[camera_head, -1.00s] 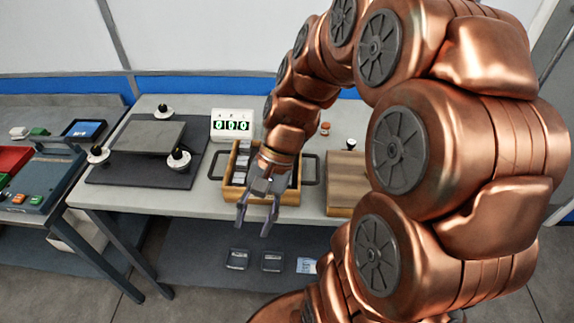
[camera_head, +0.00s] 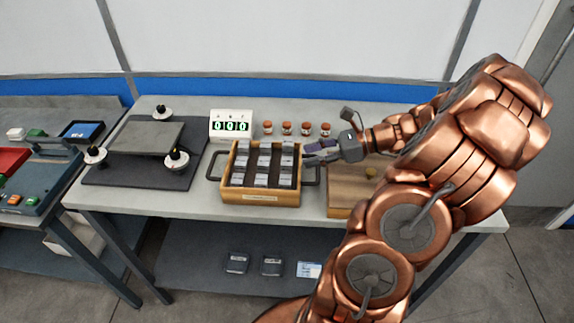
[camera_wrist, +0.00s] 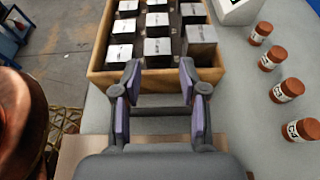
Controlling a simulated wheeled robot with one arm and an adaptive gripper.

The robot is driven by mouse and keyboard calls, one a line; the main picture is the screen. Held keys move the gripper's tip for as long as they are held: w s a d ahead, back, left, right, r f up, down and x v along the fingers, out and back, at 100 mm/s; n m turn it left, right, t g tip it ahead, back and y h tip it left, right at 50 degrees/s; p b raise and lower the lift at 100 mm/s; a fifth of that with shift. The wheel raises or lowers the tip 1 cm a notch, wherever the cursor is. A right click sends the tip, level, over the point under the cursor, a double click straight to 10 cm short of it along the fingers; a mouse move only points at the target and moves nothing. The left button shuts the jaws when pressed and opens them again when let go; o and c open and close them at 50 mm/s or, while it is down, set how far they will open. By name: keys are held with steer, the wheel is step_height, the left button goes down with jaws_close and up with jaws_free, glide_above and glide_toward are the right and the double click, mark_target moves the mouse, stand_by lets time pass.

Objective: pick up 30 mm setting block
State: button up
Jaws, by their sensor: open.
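Several grey metal setting blocks (camera_head: 264,163) stand in rows in a wooden tray (camera_head: 260,198). The blocks (camera_wrist: 157,47) also show in the wrist view, with dark labels too small to read, so I cannot tell which one is the 30 mm block. Block heights appear to differ. My gripper (camera_head: 307,153) is at the tray's right end, its fingers pointing left toward the blocks. In the wrist view my gripper (camera_wrist: 160,82) is open and empty, with the tray's handle and near wall showing between and beyond its fingers.
A display box (camera_head: 232,124) stands behind the tray, with several brown jars (camera_head: 287,129) beside it. A wooden board (camera_head: 345,200) lies right of the tray. A dark plate with black knobs (camera_head: 145,137) is at left. The bench front edge is clear.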

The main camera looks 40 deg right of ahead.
mark_target(287, 161)
steer(key=shift+x, duration=0.95)
steer(key=p+x, duration=0.1)
steer(key=x, duration=0.1)
steer(key=p+x, duration=0.1)
steer(key=x, duration=0.2)
steer(key=shift+a+f, duration=0.3)
steer(key=shift+a, duration=0.05)
jaws_close()
